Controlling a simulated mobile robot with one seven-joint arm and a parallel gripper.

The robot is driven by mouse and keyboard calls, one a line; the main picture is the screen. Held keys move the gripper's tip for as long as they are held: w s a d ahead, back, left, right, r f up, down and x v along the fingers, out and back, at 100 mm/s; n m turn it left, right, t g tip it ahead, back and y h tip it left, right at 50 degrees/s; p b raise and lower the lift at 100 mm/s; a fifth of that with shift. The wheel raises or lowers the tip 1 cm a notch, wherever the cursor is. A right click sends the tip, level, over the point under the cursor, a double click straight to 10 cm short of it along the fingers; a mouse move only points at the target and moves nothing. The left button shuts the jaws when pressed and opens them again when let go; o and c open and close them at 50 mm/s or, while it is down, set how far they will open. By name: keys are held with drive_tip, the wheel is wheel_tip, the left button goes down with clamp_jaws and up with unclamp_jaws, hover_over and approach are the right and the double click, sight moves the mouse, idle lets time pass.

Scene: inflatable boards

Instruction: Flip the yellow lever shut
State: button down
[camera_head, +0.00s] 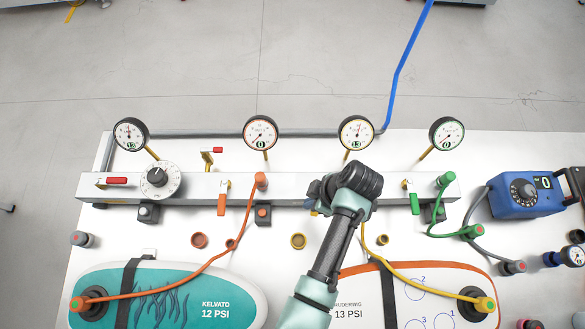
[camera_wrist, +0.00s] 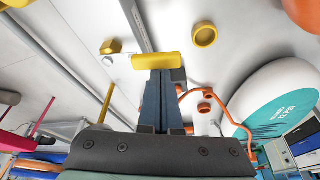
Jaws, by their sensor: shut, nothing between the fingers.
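The yellow lever (camera_wrist: 155,61) lies crosswise right at the tips of my gripper (camera_wrist: 165,78) in the wrist view. Its handle looks like a short rounded yellow bar. My fingers are together with nothing between them. The lever appears very close to or against the fingertips; I cannot tell whether they touch.
On the rail, an orange lever (camera_head: 222,205) and a green lever (camera_head: 414,204) hang down; a red lever (camera_head: 117,181) lies along it. An orange hose (camera_head: 190,277) and a yellow hose (camera_head: 410,281) run to the boards. A blue pump (camera_head: 525,193) stands at right.

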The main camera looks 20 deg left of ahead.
drive_tip(key=shift+d, duration=0.5)
idle(0.3)
